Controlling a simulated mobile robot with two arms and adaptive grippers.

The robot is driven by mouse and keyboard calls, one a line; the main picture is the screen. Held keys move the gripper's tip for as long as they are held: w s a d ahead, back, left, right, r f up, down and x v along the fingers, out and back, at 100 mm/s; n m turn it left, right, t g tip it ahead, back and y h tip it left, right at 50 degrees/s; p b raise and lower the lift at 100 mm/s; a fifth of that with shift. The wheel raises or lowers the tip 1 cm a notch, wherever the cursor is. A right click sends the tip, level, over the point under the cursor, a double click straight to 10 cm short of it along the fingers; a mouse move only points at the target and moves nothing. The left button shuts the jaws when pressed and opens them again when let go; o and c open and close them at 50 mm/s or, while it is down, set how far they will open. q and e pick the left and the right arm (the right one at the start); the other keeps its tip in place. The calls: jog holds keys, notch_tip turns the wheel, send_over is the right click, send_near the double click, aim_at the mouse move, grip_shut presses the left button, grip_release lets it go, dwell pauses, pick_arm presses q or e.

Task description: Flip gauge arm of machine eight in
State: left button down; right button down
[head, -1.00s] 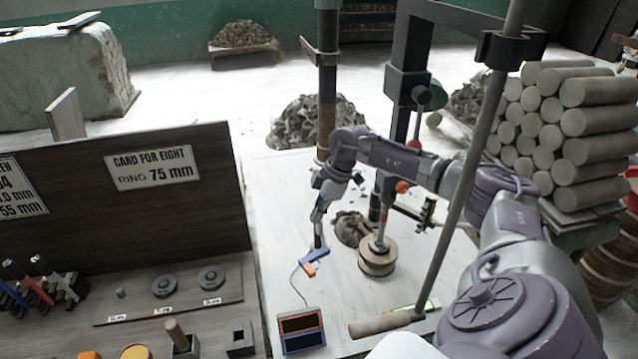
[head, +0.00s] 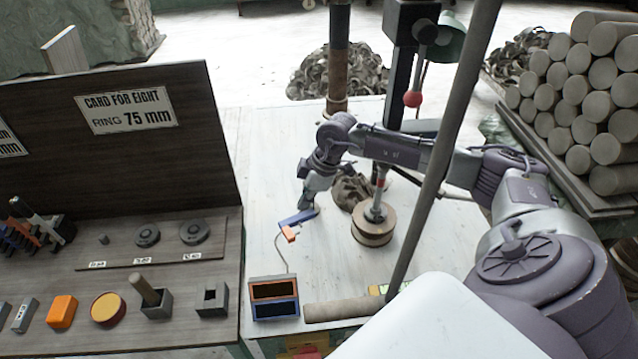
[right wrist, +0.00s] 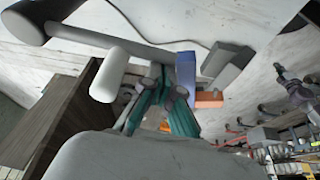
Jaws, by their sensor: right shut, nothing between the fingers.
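The gauge arm, a blue bar (head: 297,217) with an orange block (head: 290,235) at its near end, lies low over the pale table at the machine. A cable runs from it to a small readout box (head: 273,298) with two dark displays. My right gripper (head: 304,204) points down at the bar's far end; I cannot tell whether it touches. In the right wrist view its teal fingers (right wrist: 160,112) are shut and empty, with the blue bar (right wrist: 186,70) and orange block (right wrist: 207,99) close on the right. My left gripper is out of view.
The "CARD FOR EIGHT" board (head: 128,110) and shelf stand left.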

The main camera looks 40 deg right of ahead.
jog(key=shift+s+d+n, duration=0.6)
jog(key=shift+d+n, duration=0.1)
jog(key=shift+d, duration=0.1)
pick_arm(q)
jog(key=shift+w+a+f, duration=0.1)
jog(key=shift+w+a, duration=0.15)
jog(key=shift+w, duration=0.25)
pick_arm(e)
jog(key=shift+s+d, duration=0.2)
jog(key=shift+d, duration=0.1)
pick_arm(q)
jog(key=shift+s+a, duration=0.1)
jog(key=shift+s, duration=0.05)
pick_arm(e)
jog(key=shift+w+a, duration=0.1)
